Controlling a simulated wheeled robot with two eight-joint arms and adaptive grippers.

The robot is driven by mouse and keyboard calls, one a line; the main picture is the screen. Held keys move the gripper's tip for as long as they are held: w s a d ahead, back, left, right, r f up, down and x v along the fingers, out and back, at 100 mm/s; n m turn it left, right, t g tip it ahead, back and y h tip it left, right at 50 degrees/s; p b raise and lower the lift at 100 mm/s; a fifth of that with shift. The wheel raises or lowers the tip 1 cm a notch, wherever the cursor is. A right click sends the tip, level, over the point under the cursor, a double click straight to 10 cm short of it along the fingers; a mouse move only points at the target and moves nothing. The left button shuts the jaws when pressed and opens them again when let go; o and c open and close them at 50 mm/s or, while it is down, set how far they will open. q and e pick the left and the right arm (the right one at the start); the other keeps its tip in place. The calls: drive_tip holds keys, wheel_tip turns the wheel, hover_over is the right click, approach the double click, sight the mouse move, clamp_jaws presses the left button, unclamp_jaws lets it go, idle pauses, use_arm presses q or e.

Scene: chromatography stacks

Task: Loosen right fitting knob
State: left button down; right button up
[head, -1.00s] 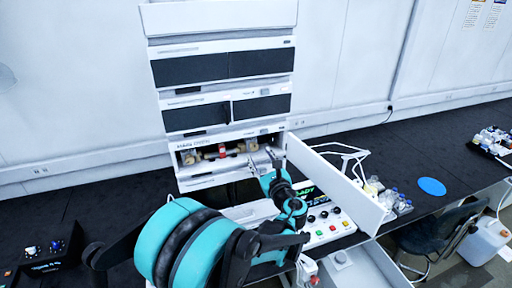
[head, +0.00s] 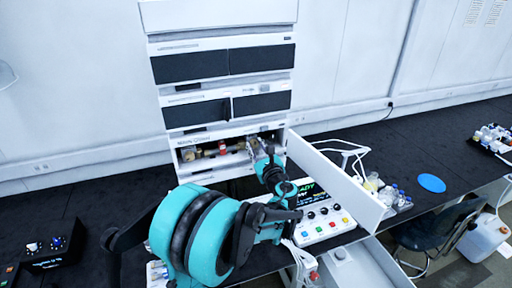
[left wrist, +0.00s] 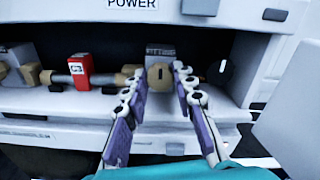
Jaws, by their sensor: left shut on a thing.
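The right fitting knob (left wrist: 159,77) is a tan block-like piece in the open bay, at the right end of the horizontal column, with a grey block behind it. My left gripper (left wrist: 160,74) has its two fingers on either side of the knob and is shut on it. In the head view, my left gripper (head: 262,150) reaches into the right part of the bay and hides the knob. A red clamp (left wrist: 80,72) sits around the column left of the knob; it also shows in the head view (head: 222,147). My right gripper is in neither view.
The white door (head: 338,178) stands swung open to the right of the bay. A control box (head: 325,226) with coloured buttons is in front of the stack. Bottles (head: 390,193) stand beyond the door. A bay lip (left wrist: 60,103) runs below the column.

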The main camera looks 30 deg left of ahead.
use_arm(q)
drive_tip(key=n+b, duration=0.1)
drive_tip(key=n, duration=0.2)
drive_tip(key=shift+f, duration=0.1)
drive_tip(key=n+b, duration=0.1)
drive_tip(key=n, duration=0.1)
drive_tip(key=shift+n, duration=0.4)
drive_tip(key=n+b, duration=0.1)
drive_tip(key=n, duration=0.2)
drive_tip(key=shift+n+b, duration=0.3)
drive_tip(key=n+b, duration=0.1)
drive_tip(key=n, duration=0.2)
drive_tip(key=shift+n, duration=0.4)
drive_tip(key=n+b, duration=0.1)
drive_tip(key=n, duration=0.4)
drive_tip(key=shift+n+b, duration=0.3)
drive_tip(key=shift+n, duration=2.1)
drive_tip(key=shift+f, duration=0.1)
